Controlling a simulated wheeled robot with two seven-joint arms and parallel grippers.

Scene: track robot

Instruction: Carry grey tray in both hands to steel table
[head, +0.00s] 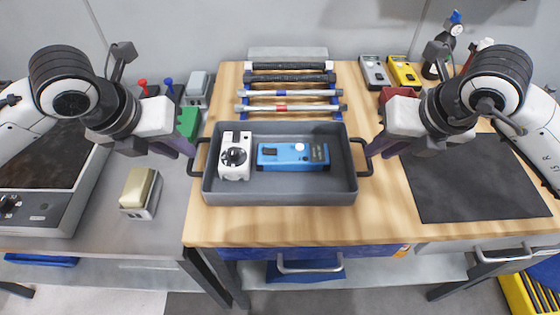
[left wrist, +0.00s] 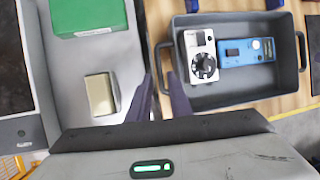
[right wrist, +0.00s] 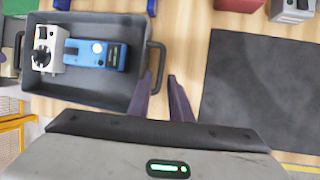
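The grey tray (head: 280,192) sits level on a wooden-topped bench, holding a white device with a black dial (head: 235,156) and a blue meter (head: 293,156). My left gripper (head: 190,148) is at the tray's left handle (head: 197,160); in the left wrist view its fingers (left wrist: 159,78) are apart, with the handle between or just beyond their tips. My right gripper (head: 370,150) is at the right handle (head: 367,160); in the right wrist view its fingers (right wrist: 160,78) are apart around the handle's outer bar. A grey, steel-looking table (head: 165,215) stands left of the bench.
The left table carries a beige-topped block (head: 139,190), a green box (head: 188,122) and a dark-screened panel (head: 45,165). Several rods (head: 290,93) lie behind the tray. A black mat (head: 475,180) covers the bench's right side.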

